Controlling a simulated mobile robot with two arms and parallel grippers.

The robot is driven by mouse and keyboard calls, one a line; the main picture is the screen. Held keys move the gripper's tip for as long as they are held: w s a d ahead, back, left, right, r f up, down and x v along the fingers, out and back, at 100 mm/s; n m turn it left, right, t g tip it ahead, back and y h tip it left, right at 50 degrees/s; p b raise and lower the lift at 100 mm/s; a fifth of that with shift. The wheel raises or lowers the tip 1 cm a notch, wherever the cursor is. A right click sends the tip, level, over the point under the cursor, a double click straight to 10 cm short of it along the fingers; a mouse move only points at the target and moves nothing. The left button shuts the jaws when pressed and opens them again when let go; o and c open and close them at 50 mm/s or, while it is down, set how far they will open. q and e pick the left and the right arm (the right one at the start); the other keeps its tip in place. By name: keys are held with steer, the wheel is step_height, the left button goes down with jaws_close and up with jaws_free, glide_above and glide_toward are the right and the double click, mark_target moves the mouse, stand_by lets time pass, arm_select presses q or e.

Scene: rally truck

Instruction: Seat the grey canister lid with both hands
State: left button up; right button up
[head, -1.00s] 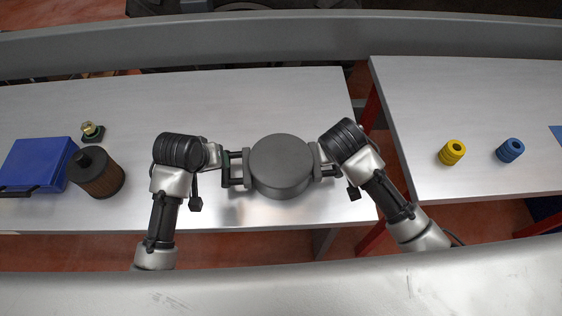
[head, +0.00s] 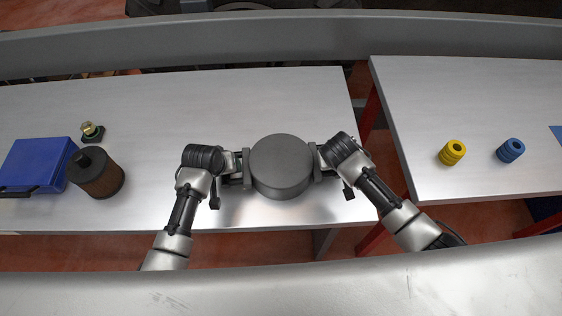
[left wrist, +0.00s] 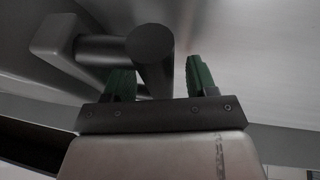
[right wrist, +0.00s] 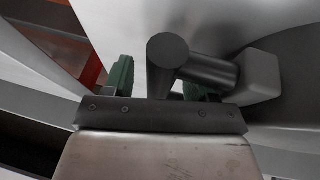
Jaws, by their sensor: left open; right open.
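The grey round canister with its flat grey top (head: 281,160) stands on the near part of the metal bench. I cannot make out a seam between lid and body. Bar handles stick out on both sides. My left gripper (head: 236,167) is at the left handle; in the left wrist view the dark handle bar (left wrist: 150,58) lies between its open green fingers. My right gripper (head: 321,161) is at the right handle; in the right wrist view the handle bar (right wrist: 168,58) lies between its open fingers. Neither gripper is shut on a handle.
At the left of the bench (head: 215,95) are a blue case (head: 38,162), a brown filter with a black cap (head: 96,173) and a small brass fitting (head: 91,131). A second bench at right holds a yellow ring piece (head: 452,153) and a blue one (head: 511,150). A gap separates the benches.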

arm_select(q)
jaws_close()
arm_select(e)
jaws_close()
arm_select(q)
steer(key=shift+r, duration=0.2)
arm_select(e)
steer(key=shift+r, duration=0.15)
